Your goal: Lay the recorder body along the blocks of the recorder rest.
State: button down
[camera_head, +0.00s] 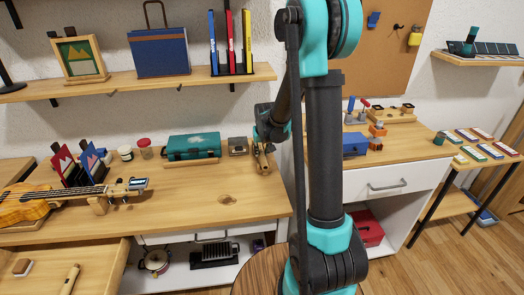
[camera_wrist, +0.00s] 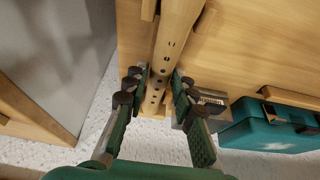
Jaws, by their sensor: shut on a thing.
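The recorder body (camera_wrist: 160,75) is a pale wooden tube with a row of dark holes. In the wrist view it runs up from between my fingers to the top edge. My gripper (camera_wrist: 156,88) is shut on it, with a finger on each side. In the head view the gripper (camera_head: 262,140) is low over the back right of the desk, with the recorder body (camera_head: 262,160) below it. Small wooden pieces (camera_wrist: 148,10) show beside the tube at the top of the wrist view, perhaps blocks of the recorder rest. Whether the tube touches them I cannot tell.
A grey box (camera_head: 238,146) and teal case (camera_head: 193,146) stand left of the gripper, with a wooden strip (camera_head: 190,162) in front. The wall is close behind. The desk's front middle (camera_head: 220,205) is clear. A wooden piece (camera_head: 70,279) lies in the open drawer.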

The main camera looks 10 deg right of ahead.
jog(key=c, duration=1.2)
grip_release()
jog(key=shift+o, duration=0.2)
jog(key=shift+r, duration=3.5)
jog(key=shift+r, duration=0.1)
jog(key=v, duration=1.1)
jog(key=shift+s+r, duration=0.15)
jog(key=shift+r, duration=0.25)
